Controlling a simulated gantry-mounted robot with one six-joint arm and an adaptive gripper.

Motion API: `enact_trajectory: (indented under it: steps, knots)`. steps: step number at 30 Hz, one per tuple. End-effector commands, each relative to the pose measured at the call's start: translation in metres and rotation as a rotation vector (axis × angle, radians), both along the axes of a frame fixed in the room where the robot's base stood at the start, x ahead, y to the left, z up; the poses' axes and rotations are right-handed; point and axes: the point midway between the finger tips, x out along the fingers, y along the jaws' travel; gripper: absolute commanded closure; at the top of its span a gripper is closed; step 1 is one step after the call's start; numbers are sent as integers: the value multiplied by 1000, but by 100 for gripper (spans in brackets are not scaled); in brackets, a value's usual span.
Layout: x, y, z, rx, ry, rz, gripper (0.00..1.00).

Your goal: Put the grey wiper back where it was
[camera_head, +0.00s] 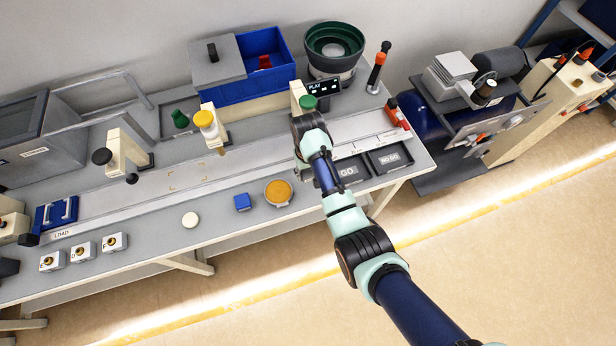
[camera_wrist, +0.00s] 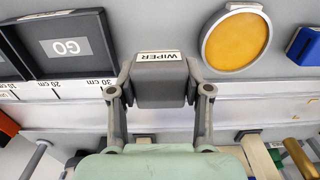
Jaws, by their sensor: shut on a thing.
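The grey wiper (camera_wrist: 163,84) is a block with a white WIPER label on its edge, seen in the wrist view between the two fingers. My gripper (camera_wrist: 160,92) is shut on it, one finger at each side. The wiper is over or on the pale strip with the centimetre scale (camera_wrist: 60,90); I cannot tell if it touches. In the head view my gripper (camera_head: 304,140) is over the bench near the display, and the wiper is hidden or too small to make out.
The GO tray (camera_head: 350,181) and NO GO tray (camera_head: 390,168) lie to the right. An orange disc (camera_head: 278,191), blue block (camera_head: 242,202) and white disc (camera_head: 190,220) lie along the front. A blue bin (camera_head: 276,42) and green bowl feeder (camera_head: 333,72) stand behind.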

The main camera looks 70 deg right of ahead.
Motion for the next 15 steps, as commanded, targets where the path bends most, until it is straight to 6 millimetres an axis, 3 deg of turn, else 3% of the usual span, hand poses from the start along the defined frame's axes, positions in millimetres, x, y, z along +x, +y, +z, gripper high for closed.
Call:
enact_trajectory:
  steps: [3, 9, 15]
  knots:
    - [0, 0, -20, 0, 0, 0, 84]
    - [0, 0, -28, -1, -1, 0, 84]
    - [0, 0, -63, 1, 1, 0, 84]
